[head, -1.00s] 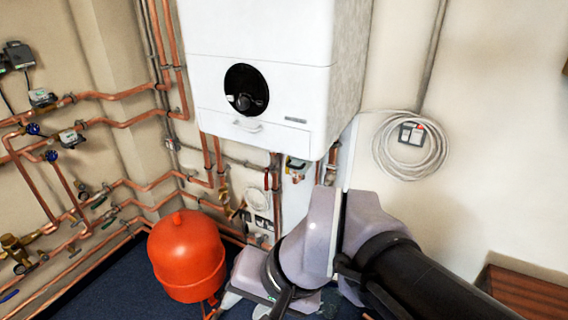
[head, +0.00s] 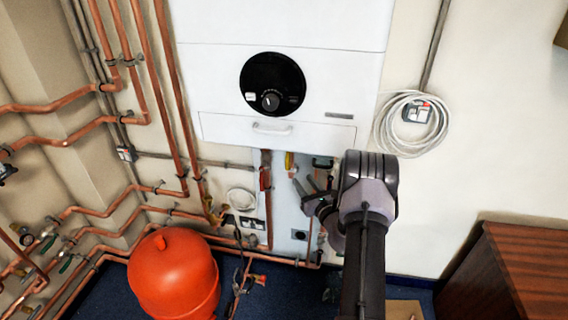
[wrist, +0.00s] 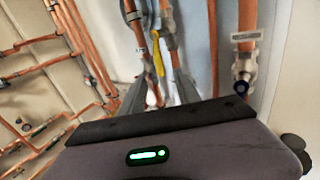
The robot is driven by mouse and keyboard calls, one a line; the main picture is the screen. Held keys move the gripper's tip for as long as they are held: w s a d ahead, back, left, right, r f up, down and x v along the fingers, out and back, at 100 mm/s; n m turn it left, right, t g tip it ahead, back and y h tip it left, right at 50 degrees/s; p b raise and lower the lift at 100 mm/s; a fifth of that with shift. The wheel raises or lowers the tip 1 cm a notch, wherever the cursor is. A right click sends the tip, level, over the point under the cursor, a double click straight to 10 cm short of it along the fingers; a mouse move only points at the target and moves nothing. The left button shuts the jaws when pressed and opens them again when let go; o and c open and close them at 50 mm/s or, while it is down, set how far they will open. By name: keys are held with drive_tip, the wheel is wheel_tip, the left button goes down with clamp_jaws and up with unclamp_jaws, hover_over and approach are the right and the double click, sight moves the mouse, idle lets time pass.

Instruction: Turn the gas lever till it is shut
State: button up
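A yellow lever (head: 289,160), which looks like the gas lever, is on the pipework just below the white boiler. In the wrist view the yellow lever (wrist: 158,58) hangs along a copper pipe, pointing down. My gripper (head: 308,187) is below and slightly right of it in the head view, fingers pointing up and left. In the wrist view my gripper (wrist: 159,82) has its two grey fingers spread apart, with the lever's lower end seen between their tips. I cannot tell whether they touch it. The wrist housing hides what lies lower.
The white boiler (head: 230,90) hangs above. A red-handled valve (head: 265,178) is left of the lever, and a blue-capped valve (wrist: 241,86) is to the right. A red tank (head: 175,275) stands left. A wooden cabinet (head: 510,270) is at right. Copper pipes line the left wall.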

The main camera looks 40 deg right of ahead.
sight(289, 164)
drive_tip(key=b+x, duration=0.3)
drive_tip(key=x, duration=0.9)
drive_tip(key=shift+w+a+f, duration=0.1)
drive_tip(key=shift+w, duration=0.5)
clamp_jaws()
idle(0.3)
